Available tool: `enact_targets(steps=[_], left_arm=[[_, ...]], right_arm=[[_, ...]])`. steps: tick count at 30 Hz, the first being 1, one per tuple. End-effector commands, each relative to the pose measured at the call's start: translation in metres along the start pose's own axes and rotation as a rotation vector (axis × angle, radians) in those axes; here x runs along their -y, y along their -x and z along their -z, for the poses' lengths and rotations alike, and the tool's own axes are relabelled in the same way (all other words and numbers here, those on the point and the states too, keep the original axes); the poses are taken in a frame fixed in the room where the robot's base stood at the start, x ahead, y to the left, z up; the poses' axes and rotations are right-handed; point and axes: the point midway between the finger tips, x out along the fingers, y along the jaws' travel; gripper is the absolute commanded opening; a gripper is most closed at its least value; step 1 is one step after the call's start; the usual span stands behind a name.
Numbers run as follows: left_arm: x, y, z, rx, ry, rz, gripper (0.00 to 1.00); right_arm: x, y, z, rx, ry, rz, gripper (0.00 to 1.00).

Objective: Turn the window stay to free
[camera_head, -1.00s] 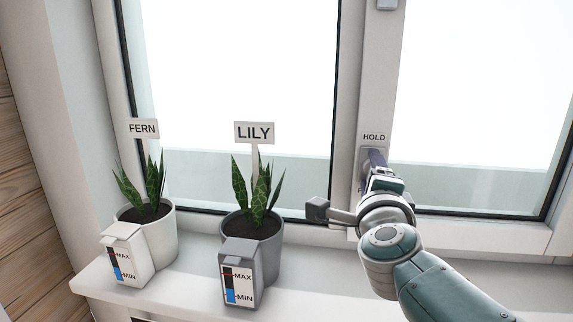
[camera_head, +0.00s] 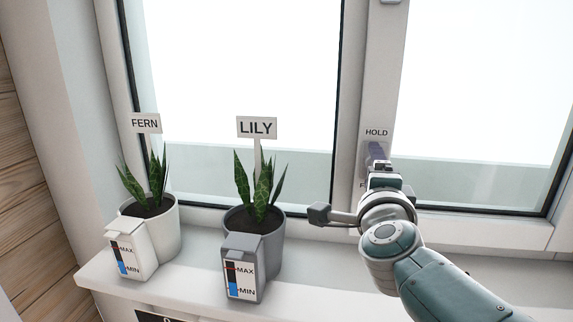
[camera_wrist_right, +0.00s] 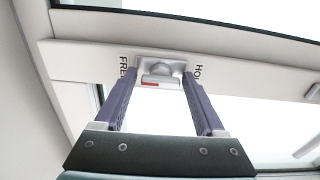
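The window stay (camera_wrist_right: 162,70) is a small metal plate with a round boss and a short handle with a red mark, fixed on the white window frame. It shows in the right wrist view between the labels FREE, at left, and HOLD, at right. I cannot tell which label the handle points to. My right gripper (camera_wrist_right: 162,84) is open, with one purple finger on each side of the handle and narrow gaps visible. In the head view the right gripper (camera_head: 378,154) is at the stay, just below the HOLD label (camera_head: 376,132), and largely hides it. My left gripper is not in view.
A fern in a white pot (camera_head: 165,233) and a lily in a grey pot (camera_head: 271,245) stand on the windowsill (camera_head: 195,285), left of my right arm. Each has a name sign and a level gauge. The window frame (camera_head: 351,100) rises close by.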

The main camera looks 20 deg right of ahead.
Motion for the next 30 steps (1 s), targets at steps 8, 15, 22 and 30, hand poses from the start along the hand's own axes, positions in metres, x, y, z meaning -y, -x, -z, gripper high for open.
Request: enact_targets(steps=[8, 15, 22, 30], left_arm=[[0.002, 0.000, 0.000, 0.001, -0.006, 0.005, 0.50], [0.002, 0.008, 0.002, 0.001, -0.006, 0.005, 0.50], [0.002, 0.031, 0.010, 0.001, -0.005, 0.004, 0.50], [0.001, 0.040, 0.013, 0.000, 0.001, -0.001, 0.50]], right_arm=[[0.001, 0.000, 0.000, -0.001, -0.002, 0.002, 0.90], [0.003, 0.011, 0.000, 0.001, -0.001, -0.001, 0.90], [0.004, 0.057, 0.000, 0.001, -0.001, -0.003, 0.90], [0.002, 0.095, 0.000, 0.000, -0.002, 0.000, 0.90]])
